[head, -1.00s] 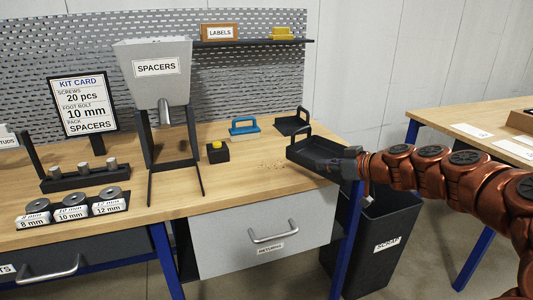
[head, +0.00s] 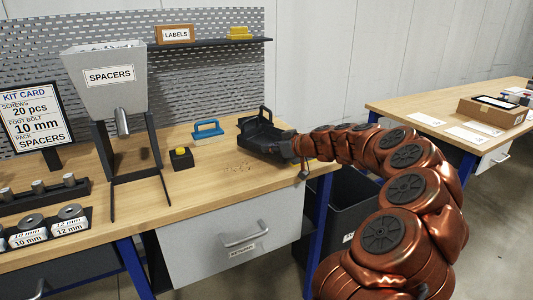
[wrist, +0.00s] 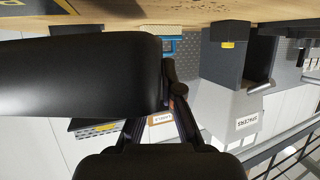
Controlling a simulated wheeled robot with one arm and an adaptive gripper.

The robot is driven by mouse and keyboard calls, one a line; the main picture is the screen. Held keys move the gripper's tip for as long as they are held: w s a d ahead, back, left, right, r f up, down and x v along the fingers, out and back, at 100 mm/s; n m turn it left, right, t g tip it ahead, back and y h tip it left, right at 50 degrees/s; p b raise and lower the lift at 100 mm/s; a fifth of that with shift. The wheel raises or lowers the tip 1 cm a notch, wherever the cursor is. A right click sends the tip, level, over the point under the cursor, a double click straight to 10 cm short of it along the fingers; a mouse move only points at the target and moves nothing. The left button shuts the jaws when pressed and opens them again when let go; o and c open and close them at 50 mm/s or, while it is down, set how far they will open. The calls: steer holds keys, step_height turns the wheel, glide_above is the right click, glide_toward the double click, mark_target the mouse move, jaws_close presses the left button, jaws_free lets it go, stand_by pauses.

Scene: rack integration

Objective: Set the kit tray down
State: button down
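The kit tray (head: 262,146) is a dark, shallow tray at the back right of the wooden bench in the head view. My gripper (head: 290,148) is at the tray's right side and appears shut on its near end; the fingertips are hard to make out. The tray is low over the bench top, and I cannot tell whether it touches. A dark upright handle (head: 265,113) shows behind it, where a second dark tray overlaps it in view.
A blue-handled item (head: 208,130) and a black box with a yellow button (head: 181,158) stand left of the tray. The spacers hopper (head: 108,80) is further left. Small bits (head: 238,168) lie on the bench in front. A dark bin (head: 345,215) stands below the right edge.

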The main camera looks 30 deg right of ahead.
mark_target(266, 155)
steer(key=shift+w+d, duration=0.1)
steer(key=shift+w, duration=1)
steer(key=shift+f+p, duration=0.5)
steer(key=shift+f, duration=1.3)
steer(key=shift+f, duration=0.15)
steer(key=c, duration=1.3)
jaws_free()
